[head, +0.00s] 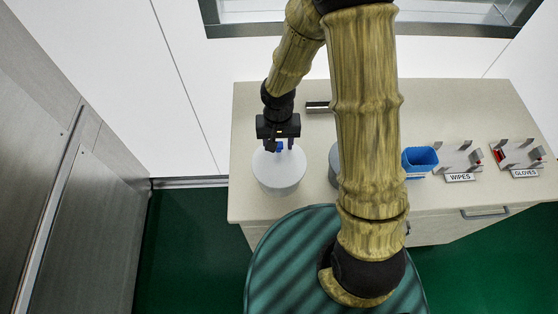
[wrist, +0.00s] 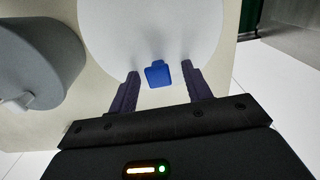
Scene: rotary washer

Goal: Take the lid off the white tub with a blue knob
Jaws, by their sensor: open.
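The white tub (head: 279,177) stands at the left end of the counter, with its round white lid (wrist: 150,30) on top. The blue knob (wrist: 158,75) sits on the lid and also shows in the head view (head: 279,147), partly hidden by my gripper. My gripper (wrist: 158,70) is open above the lid, with one dark finger on each side of the knob. Gaps show between the knob and both fingers. In the head view my gripper (head: 279,147) points down over the tub. Whether the fingertips touch the lid is hard to tell.
A grey round container (wrist: 40,65) stands beside the tub, mostly behind my arm in the head view (head: 334,165). A blue bin (head: 420,160) and holders labelled WIPES (head: 460,160) and GLOVES (head: 518,155) stand right on the counter (head: 245,110). A wall is behind.

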